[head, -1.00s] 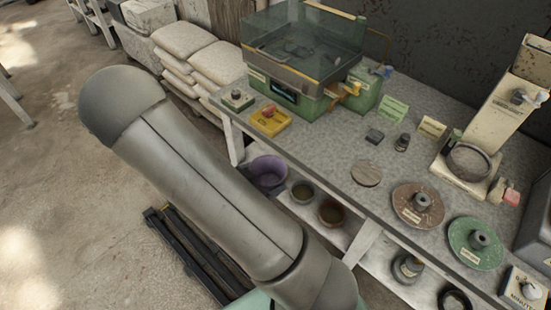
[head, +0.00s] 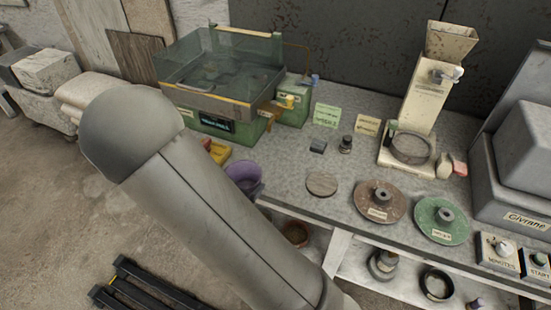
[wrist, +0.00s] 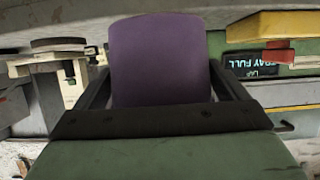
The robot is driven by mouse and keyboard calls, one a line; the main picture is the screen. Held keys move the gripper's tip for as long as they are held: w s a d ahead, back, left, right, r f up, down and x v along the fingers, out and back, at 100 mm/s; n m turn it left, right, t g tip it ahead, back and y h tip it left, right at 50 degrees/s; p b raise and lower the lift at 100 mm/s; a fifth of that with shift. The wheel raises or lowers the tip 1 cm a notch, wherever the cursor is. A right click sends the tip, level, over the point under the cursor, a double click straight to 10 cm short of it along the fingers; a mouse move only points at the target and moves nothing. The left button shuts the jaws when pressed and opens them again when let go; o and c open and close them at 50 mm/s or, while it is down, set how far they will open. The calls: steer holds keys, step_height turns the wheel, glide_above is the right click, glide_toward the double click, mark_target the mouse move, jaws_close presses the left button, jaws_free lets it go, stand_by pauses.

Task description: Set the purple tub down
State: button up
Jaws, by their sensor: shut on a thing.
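The purple tub (head: 244,178) shows in the head view at the front edge of the grey worktop (head: 290,205), partly hidden behind my arm. In the wrist view the purple tub (wrist: 158,60) fills the middle, between the two dark fingers of my gripper (wrist: 160,85). My gripper is shut on it. I cannot tell whether the tub's base touches the worktop.
A round disc (head: 322,184), a brown plate (head: 378,202) and a green plate (head: 441,220) lie to the right. A glass-sided green machine (head: 215,125) stands behind. A brown bowl (head: 296,234) is on the lower shelf.

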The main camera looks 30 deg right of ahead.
steer(key=w+d, duration=0.2)
steer(key=d, duration=0.1)
steer(key=w+d+p, duration=0.1)
steer(key=w+d, duration=0.1)
steer(key=d, duration=0.1)
steer(key=w+d, duration=0.2)
steer(key=shift+w+d, duration=0.4)
steer(key=w+d, duration=0.1)
steer(key=w+d+p, duration=0.1)
steer(key=d, duration=0.1)
steer(key=shift+w+d, duration=0.25)
steer(key=shift+w, duration=0.1)
steer(key=shift+s+a+f+p, duration=0.1)
steer(key=shift+f+p, duration=0.25)
steer(key=shift+f, duration=0.4)
steer(key=shift+f, duration=0.2)
steer(key=o, duration=0.8)
steer(key=shift+o, duration=0.2)
steer(key=shift+r, duration=0.15)
